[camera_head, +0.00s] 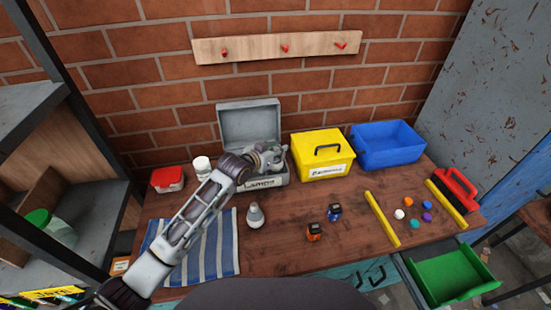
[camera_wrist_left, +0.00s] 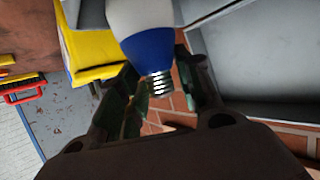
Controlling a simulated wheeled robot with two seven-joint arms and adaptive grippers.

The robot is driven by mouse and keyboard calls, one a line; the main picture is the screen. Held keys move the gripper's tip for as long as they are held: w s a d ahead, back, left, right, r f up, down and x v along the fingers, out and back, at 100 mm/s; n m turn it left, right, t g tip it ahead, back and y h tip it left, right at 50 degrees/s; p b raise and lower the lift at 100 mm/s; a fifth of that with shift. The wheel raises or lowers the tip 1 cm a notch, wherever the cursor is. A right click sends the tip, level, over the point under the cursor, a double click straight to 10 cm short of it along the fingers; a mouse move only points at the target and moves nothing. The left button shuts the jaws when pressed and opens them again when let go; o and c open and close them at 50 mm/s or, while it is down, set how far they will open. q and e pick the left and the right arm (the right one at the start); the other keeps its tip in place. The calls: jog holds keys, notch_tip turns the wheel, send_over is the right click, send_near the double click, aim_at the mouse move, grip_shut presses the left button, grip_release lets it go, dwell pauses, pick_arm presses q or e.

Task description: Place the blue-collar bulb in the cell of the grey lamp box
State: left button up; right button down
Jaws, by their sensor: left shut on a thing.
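The grey lamp box (camera_head: 249,123) stands open at the back of the table, with its lid up against the wall. My left gripper (camera_head: 268,158) is over the front part of the box. In the left wrist view my left gripper (camera_wrist_left: 160,95) is shut on the blue-collar bulb (camera_wrist_left: 150,45), with the metal screw base between the fingers. The grey box (camera_wrist_left: 255,50) is beside the bulb there. The inside cells are mostly hidden by my arm in the head view. A second bulb (camera_head: 255,215) stands on the table in front. My right gripper is not in view.
A yellow box (camera_head: 322,155) and a blue bin (camera_head: 388,146) stand right of the lamp box. A striped cloth (camera_head: 222,245) lies under my arm. Small coloured items and yellow bars (camera_head: 382,219) lie at right.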

pick_arm(q)
jog(key=shift+f, duration=0.6)
notch_tip(320, 180, down, 2)
jog(key=shift+f, duration=0.35)
jog(key=o, duration=0.7)
jog(key=shift+o, duration=0.8)
jog(key=shift+r, duration=0.1)
jog(key=shift+s+a+r, duration=0.2)
jog(key=shift+s+a, duration=0.2)
jog(key=shift+s, duration=0.1)
jog(key=v, duration=1)
jog(key=shift+s+r, duration=0.15)
jog(key=shift+s, duration=0.1)
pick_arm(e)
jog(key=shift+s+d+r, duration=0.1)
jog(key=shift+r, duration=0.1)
pick_arm(q)
jog(key=shift+a, duration=0.1)
